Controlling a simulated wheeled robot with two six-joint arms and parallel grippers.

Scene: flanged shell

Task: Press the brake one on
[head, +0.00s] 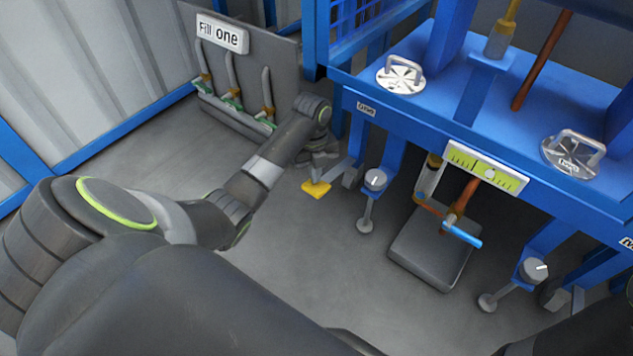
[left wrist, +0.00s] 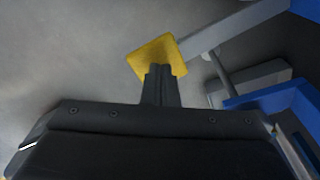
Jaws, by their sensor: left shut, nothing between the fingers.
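A small yellow brake pedal (head: 316,188) sticks out low near the floor at the left corner of the blue frame. In the left wrist view the yellow pedal (left wrist: 158,58) sits at the end of a grey lever. My left gripper (head: 322,160) is just above and behind the pedal in the head view. In the left wrist view its fingers (left wrist: 160,72) are shut, empty, and overlap the pedal's lower edge. I cannot tell whether they touch it. My right gripper is not in view.
The blue frame (head: 440,130) fills the right side, with dial-topped feet (head: 375,180) below it. A grey panel with a "Fill one" sign (head: 222,33) and several hoses stands at the back left. Grey floor (head: 310,240) in front of the pedal is clear.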

